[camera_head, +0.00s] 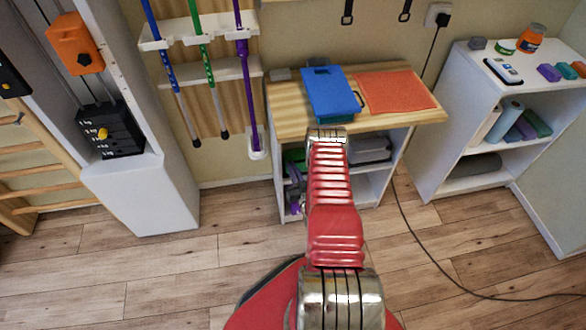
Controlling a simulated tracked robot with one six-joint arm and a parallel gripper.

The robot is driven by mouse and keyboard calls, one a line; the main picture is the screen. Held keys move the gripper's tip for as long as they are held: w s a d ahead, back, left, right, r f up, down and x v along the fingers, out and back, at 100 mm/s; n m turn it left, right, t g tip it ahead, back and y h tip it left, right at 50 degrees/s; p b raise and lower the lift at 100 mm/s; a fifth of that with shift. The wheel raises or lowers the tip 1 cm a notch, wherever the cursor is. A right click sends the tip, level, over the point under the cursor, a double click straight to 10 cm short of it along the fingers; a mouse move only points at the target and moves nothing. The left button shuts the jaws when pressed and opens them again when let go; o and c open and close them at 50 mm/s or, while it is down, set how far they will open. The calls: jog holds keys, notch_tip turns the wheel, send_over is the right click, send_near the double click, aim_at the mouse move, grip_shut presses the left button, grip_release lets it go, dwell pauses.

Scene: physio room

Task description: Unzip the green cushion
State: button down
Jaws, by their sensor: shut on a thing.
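My red arm reaches forward and up from the bottom middle to the front edge of a small wooden-topped cabinet (288,122). Its far visible end is a metal joint. My gripper's fingers do not show; they are out of sight beyond the arm, so what they touch cannot be seen. A piece of something green (294,156) shows in the cabinet's open shelf, just left of my arm. It may be the green cushion, but most of it is hidden and no zip can be made out.
A blue folder-like item (328,92) and an orange-red mat (397,92) lie on the cabinet top. Grey folded items (369,150) fill the right shelf. A white shelf unit (455,110) stands right. A black cable (420,240) crosses the otherwise clear wooden floor.

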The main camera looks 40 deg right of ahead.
jog(key=shift+w, duration=0.1)
jog(key=c, duration=1.9)
grip_release()
jog(key=shift+c, duration=0.2)
jog(key=v, duration=1.4)
jog(key=shift+d+f, duration=0.1)
